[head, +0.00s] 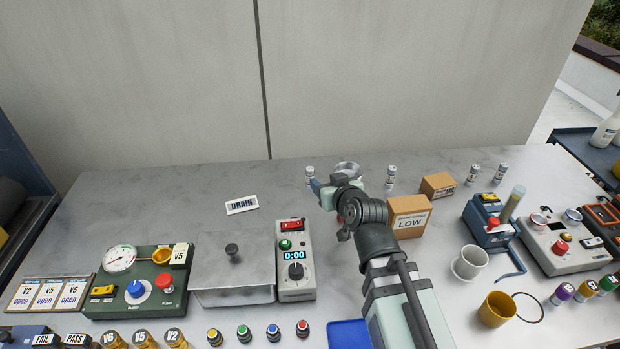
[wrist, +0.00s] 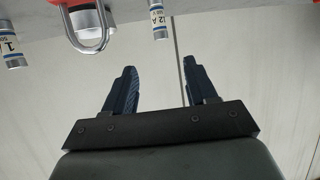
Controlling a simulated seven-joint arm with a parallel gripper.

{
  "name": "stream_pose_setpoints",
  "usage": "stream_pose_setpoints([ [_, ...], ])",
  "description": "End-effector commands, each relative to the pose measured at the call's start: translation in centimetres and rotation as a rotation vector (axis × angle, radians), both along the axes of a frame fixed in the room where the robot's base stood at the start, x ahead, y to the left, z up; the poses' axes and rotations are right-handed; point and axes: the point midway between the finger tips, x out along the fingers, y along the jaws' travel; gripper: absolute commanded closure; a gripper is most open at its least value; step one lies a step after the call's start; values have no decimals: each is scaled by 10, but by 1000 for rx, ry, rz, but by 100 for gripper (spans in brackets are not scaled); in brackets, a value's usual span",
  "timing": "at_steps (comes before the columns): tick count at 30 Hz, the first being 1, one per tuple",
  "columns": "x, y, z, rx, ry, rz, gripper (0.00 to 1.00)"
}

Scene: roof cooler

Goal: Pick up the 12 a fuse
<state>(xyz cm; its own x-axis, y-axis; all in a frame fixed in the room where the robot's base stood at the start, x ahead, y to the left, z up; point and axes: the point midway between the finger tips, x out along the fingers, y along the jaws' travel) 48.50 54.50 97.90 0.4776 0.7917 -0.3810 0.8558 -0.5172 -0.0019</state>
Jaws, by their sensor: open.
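The 12 A fuse (wrist: 159,20) is a small white and silver cylinder at the top of the wrist view, its label partly readable and its top edge cut off. In the head view it appears to be the small cylinder (head: 310,173) standing at the back of the counter, just beyond my gripper. My gripper (wrist: 159,66) is open, with nothing between its fingers, and apart from the fuse. In the head view my gripper (head: 321,188) is near the back of the counter, partly hidden by my wrist.
A red padlock with a silver shackle (wrist: 90,35) stands beside the fuse. Another fuse (wrist: 10,45) is at the wrist view's left edge. The LOW box (head: 410,217) is right of my arm. A DRAIN card (head: 242,204) lies on the left; the counter around it is clear.

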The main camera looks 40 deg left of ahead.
Motion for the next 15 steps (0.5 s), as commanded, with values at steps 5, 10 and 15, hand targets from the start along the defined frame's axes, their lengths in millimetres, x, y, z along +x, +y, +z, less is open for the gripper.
stream_pose_setpoints([
  [5,3,10,-5,-4,-1,7,43],
  [10,15,29,-14,-5,0,5,43],
  [15,30,53,-25,-5,0,5,43],
])
